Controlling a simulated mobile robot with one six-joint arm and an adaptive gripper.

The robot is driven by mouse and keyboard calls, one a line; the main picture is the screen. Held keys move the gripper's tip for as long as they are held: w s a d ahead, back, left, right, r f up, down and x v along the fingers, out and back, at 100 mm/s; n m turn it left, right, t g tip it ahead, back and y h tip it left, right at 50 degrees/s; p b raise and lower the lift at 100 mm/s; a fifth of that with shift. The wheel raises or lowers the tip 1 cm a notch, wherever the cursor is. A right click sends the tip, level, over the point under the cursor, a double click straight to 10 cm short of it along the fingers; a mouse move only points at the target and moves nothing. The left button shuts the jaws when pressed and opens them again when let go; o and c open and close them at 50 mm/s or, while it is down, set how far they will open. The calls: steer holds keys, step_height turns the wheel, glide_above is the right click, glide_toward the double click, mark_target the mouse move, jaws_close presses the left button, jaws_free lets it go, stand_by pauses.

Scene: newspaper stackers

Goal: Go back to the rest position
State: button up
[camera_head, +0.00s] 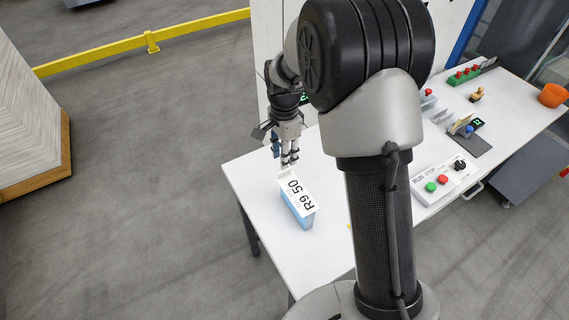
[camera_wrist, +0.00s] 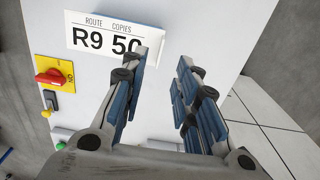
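My gripper (camera_head: 289,161) hangs from the arm with its fingers pointing down, just above the far end of a white card marked R9 50 (camera_head: 297,192). The card lies on top of a light-blue block (camera_head: 300,217) on the white table. In the wrist view my gripper (camera_wrist: 166,65) shows two blue-padded fingers with a clear gap between them and nothing held.
A yellow rail (camera_head: 110,50) and open grey floor lie left.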

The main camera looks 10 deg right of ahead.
steer(key=shift+r, duration=2.75)
steer(key=s+d+r+n+t+b, duration=0.25)
steer(key=s+r+n, duration=0.45)
steer(key=s+r, duration=0.45)
steer(key=s+f+n+t+b, duration=0.1)
steer(key=s+f+n, duration=0.1)
steer(key=s, duration=0.6)
steer(key=s+f+n+t+b, duration=0.1)
steer(key=s+f+n+b, duration=0.1)
steer(key=s+n, duration=0.3)
steer(key=s, duration=0.3)
steer(key=shift+s+b, duration=0.3)
steer(key=shift+s, duration=0.1)
